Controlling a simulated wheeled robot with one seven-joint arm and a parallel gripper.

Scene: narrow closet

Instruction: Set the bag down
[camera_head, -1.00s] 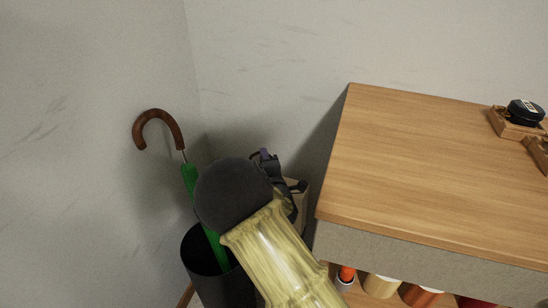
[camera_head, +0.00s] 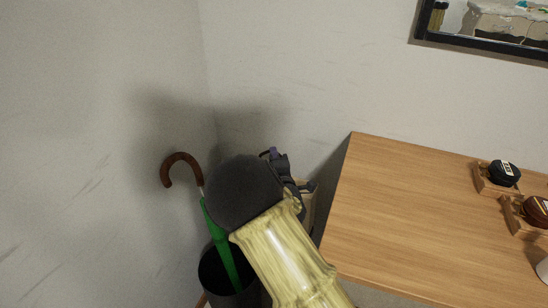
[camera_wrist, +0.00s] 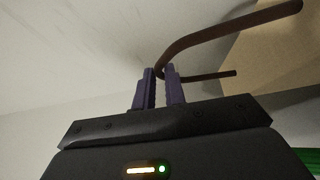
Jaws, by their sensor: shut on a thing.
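My gripper (camera_head: 271,153) is in the corner left of the wooden-topped cabinet, partly hidden behind my own dark wrist and arm. In the wrist view its purple fingers (camera_wrist: 160,74) are close together on the brown handle (camera_wrist: 215,35) of the bag. The bag's tan body (camera_wrist: 275,55) shows at the upper right of that view. In the head view only a slice of the tan bag (camera_head: 308,206) shows between my gripper and the cabinet's left side. Its base is hidden, so I cannot tell whether it touches the floor.
A black bin (camera_head: 215,272) with a green umbrella (camera_head: 222,245) stands left of my arm. The cabinet top (camera_head: 400,215) is mostly clear, with dark round items in wooden holders (camera_head: 497,177) at its right. A framed mirror (camera_head: 480,42) hangs above.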

